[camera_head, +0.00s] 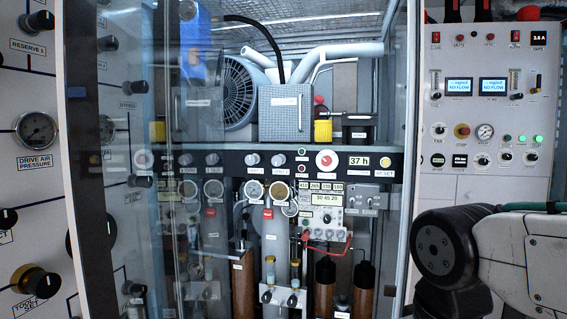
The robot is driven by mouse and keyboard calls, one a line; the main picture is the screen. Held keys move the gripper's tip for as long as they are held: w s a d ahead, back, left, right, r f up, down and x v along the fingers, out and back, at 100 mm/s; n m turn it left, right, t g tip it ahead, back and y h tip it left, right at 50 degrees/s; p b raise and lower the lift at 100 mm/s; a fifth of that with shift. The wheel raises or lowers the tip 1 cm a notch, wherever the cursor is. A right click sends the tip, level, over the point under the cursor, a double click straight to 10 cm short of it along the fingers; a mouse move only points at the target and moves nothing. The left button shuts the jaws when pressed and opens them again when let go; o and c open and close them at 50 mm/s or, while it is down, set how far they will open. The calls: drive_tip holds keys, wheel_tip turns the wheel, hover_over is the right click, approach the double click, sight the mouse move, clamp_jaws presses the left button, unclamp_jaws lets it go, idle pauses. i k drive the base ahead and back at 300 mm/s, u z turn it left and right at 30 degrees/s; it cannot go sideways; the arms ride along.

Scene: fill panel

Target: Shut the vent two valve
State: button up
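I cannot pick out the vent two valve by its label; most small labels are too blurred to read. Round grey knobs (253,159) sit in a row on the dark bar across the cabinet, above several gauges (254,190). My arm is at the lower right, in front of the right panel. My gripper itself does not show.
A glass door (120,110) stands at the cabinet's left side and shows reflections. The cabinet (399,150) holds a fan, hoses, bottles and red leads. A right panel (436,190) has NO FLOW displays and lit green lamps. A drive air pressure gauge (37,130) is at left.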

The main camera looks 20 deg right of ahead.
sight(276, 161)
drive_tip(key=k, duration=1.25)
drive_tip(key=z, duration=0.85)
drive_tip(key=i, duration=1.35)
drive_tip(key=u, duration=0.55)
drive_tip(key=i, duration=0.8)
drive_tip(key=u, duration=0.8)
